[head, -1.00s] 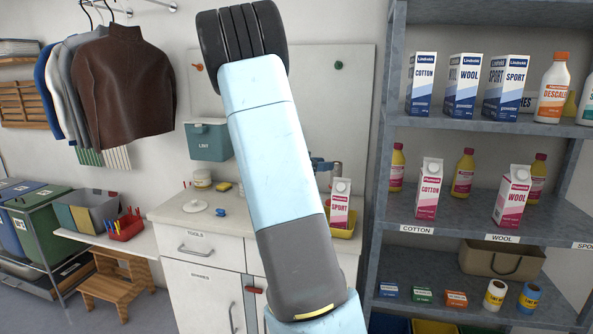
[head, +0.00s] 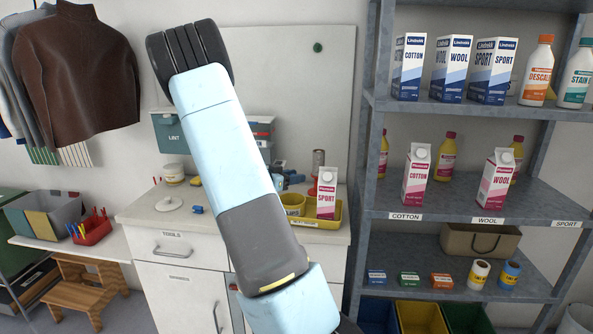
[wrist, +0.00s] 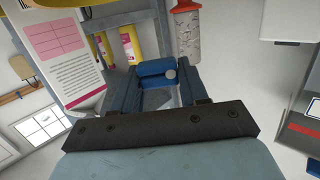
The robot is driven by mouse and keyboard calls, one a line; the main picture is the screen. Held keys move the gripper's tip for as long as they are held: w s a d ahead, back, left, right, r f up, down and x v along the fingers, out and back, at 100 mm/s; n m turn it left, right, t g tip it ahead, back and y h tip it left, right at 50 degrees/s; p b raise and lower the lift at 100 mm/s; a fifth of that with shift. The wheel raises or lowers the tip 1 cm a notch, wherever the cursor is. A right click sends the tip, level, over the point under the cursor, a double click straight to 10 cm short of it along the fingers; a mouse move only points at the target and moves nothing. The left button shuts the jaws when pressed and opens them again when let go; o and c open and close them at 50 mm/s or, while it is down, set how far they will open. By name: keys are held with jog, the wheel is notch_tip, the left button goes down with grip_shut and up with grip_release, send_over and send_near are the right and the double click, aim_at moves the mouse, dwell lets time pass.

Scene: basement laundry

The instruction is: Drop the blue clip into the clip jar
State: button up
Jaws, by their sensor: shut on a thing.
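My gripper (wrist: 158,88) is shut on a small blue thing with a pale round end, which looks like the blue clip (wrist: 153,70), in the wrist view. In the head view my arm hides most of the gripper, which is above the right part of the counter near the pink and white SPORT carton (head: 326,199). An open pale jar (head: 174,174), likely the clip jar, stands at the counter's back left. A round white lid (head: 169,204) lies in front of it. Another small blue thing (head: 197,210) lies to the right of the lid.
A yellow tray (head: 322,223) on the counter (head: 140,213) holds the carton. A grey shelf unit (head: 450,205) with cartons and bottles stands at the right. A red caddy (head: 92,230) is at the left. The counter's front left is mostly clear.

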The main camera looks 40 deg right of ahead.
jog(key=shift+f, duration=0.5)
jog(key=o, duration=1.1)
jog(key=a, duration=0.4)
jog(key=a+r, duration=0.1)
jog(key=a, duration=0.4)
jog(key=w+a+r, duration=0.1)
jog(key=a, duration=0.3)
jog(key=shift+a, duration=0.3)
jog(key=shift+w, duration=0.1)
